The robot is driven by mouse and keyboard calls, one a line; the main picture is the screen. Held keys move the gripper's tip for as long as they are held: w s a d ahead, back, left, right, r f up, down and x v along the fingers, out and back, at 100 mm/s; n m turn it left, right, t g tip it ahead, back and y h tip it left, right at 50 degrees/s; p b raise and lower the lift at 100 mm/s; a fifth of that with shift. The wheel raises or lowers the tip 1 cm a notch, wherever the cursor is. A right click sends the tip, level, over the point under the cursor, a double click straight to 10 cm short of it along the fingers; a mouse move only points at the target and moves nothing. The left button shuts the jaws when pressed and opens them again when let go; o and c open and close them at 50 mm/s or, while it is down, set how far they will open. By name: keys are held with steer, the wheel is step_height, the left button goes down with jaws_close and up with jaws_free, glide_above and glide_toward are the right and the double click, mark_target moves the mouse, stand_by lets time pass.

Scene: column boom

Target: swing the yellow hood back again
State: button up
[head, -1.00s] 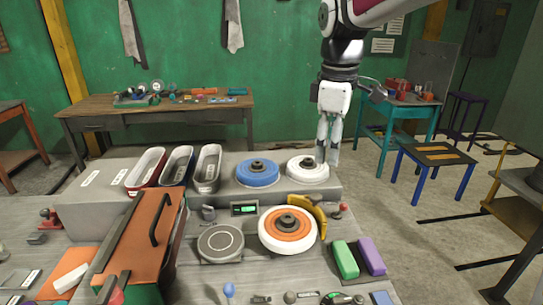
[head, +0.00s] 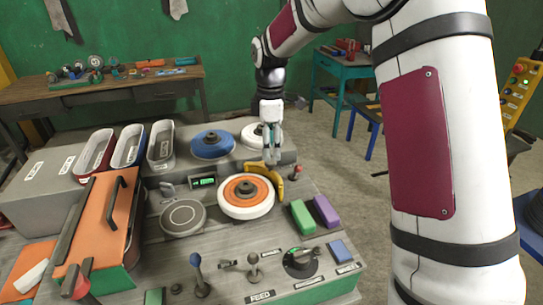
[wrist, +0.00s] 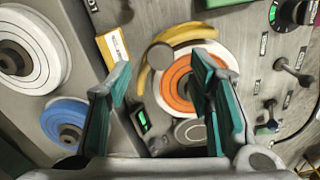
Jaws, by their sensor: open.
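The yellow hood (head: 279,184) is a curved guard at the back right edge of the white wheel with an orange face (head: 246,195). In the wrist view the hood (wrist: 184,36) curves along one side of the orange wheel (wrist: 176,95), leaving most of its face bare. My gripper (head: 271,158) points down just above and behind the hood. Its teal-padded fingers (wrist: 163,74) are spread and empty in the wrist view. I cannot tell whether a finger touches the hood; part of the wheel is hidden behind the right finger.
A blue wheel (head: 212,144) and a white wheel (head: 250,134) stand behind on the raised ledge. Green (head: 302,216) and purple (head: 326,211) blocks lie to the right. A red-knobbed lever (head: 297,170) is close to the hood. A grey disc (head: 183,217) sits left.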

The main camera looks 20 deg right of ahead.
glide_above(267, 174)
steer(key=d, duration=0.1)
steer(key=shift+s+f+p, duration=0.15)
steer(key=shift+f+p, duration=0.15)
steer(key=shift+f, duration=1.8)
jaws_close()
